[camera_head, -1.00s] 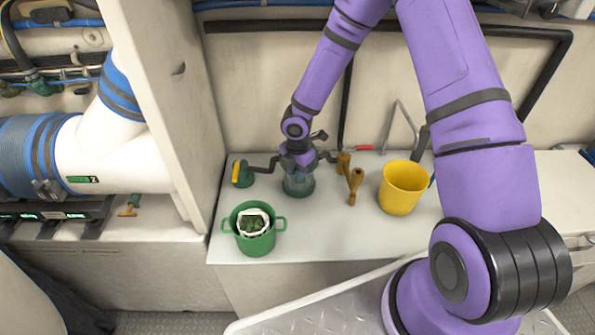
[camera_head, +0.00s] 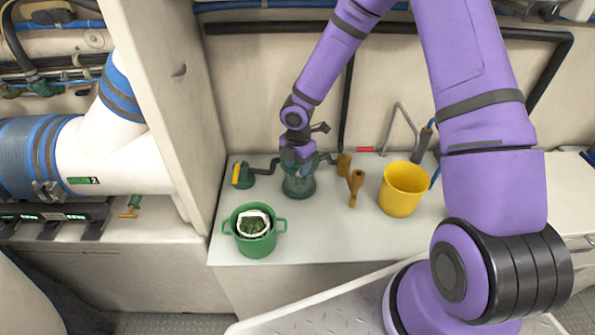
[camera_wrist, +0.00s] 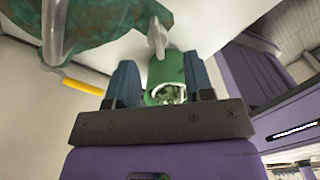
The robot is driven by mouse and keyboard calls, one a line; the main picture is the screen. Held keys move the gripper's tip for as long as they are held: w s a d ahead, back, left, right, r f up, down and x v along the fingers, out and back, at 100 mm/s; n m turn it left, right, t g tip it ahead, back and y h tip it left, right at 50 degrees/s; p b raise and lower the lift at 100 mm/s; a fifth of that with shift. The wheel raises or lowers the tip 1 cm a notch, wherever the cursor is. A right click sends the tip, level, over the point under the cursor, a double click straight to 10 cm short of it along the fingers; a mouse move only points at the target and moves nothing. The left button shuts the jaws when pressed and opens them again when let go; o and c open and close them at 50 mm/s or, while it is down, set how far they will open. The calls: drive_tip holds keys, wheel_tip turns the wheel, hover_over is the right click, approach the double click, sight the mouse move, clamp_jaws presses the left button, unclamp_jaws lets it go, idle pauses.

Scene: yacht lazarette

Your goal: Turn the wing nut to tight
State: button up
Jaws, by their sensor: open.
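The sea strainer (camera_head: 299,185), a clear-sided body with green ends, stands at the back of the white counter. My gripper (camera_head: 296,160) is right over its top and hides the upper part there. In the wrist view my gripper (camera_wrist: 161,82) has its two dark fingers apart, with nothing clearly held between them. The strainer's mottled green part and a grey metal bar (camera_wrist: 55,30) fill the upper left of that view. A small grey metal piece (camera_wrist: 157,36), possibly the wing nut, shows just beyond the fingertips. I cannot tell whether the fingers touch it.
A green pot (camera_head: 256,243) with a white-rimmed basket stands front left. A yellow-handled valve (camera_head: 242,175) is left of the strainer. Brown wooden pieces (camera_head: 354,187) and a yellow bucket (camera_head: 402,190) are to the right. A tall panel (camera_head: 165,100) rises at the left. The front middle counter is clear.

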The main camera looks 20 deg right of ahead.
wheel_tip(320, 180, up, 7)
drive_tip(key=shift+r, duration=0.15)
